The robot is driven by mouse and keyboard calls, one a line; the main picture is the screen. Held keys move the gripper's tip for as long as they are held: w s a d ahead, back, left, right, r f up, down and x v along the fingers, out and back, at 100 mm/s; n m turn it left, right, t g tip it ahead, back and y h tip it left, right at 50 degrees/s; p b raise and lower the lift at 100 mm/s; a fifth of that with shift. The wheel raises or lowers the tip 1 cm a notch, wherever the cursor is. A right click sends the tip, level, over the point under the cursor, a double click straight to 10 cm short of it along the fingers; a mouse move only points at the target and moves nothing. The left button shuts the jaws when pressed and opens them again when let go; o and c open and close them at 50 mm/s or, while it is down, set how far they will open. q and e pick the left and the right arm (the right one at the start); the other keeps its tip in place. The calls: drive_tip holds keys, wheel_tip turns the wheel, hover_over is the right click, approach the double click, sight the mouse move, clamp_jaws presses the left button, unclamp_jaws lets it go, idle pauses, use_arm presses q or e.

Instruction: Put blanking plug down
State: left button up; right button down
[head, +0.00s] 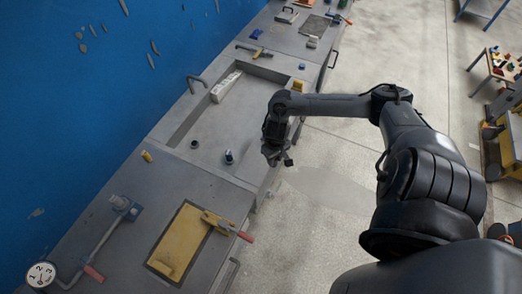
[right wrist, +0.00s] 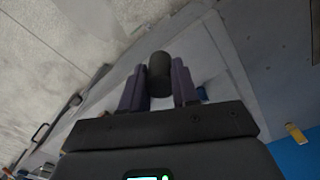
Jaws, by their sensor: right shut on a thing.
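My right gripper (head: 276,156) hangs over the front edge of the grey bench, beside the sunken mould tray. In the right wrist view its two fingers (right wrist: 158,82) are closed on the sides of a dark, rounded cylinder, which I take to be the blanking plug (right wrist: 159,68). The plug is hard to make out in the head view against the dark gripper. The mould tray (head: 210,150) holds a small dark round piece (head: 194,144), a blue-and-dark cylinder (head: 228,157) and a pale block (head: 226,87). My left gripper is not in view.
A yellow plate (head: 180,240) with a red-handled clamp (head: 226,225) lies at the near end. A dial gauge (head: 41,274) and a small yellow piece (head: 147,156) are on the left. The tray's middle is mostly clear.

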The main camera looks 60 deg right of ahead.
drive_tip(key=w+f, duration=0.1)
drive_tip(key=w, duration=0.2)
drive_tip(key=w+d+f+b, duration=0.1)
drive_tip(key=w+f, duration=0.1)
drive_tip(key=w, duration=0.1)
drive_tip(key=w+d+f, duration=0.1)
drive_tip(key=w+f, duration=0.1)
drive_tip(key=shift+w+f+b, duration=0.2)
drive_tip(key=shift+w+b, duration=0.15)
drive_tip(key=shift+w, duration=0.05)
drive_tip(key=shift+f+b, duration=0.35)
drive_tip(key=shift+f, duration=1.65)
drive_tip(key=shift+f, duration=0.15)
drive_tip(key=c, duration=0.8)
unclamp_jaws()
drive_tip(key=shift+c, duration=0.2)
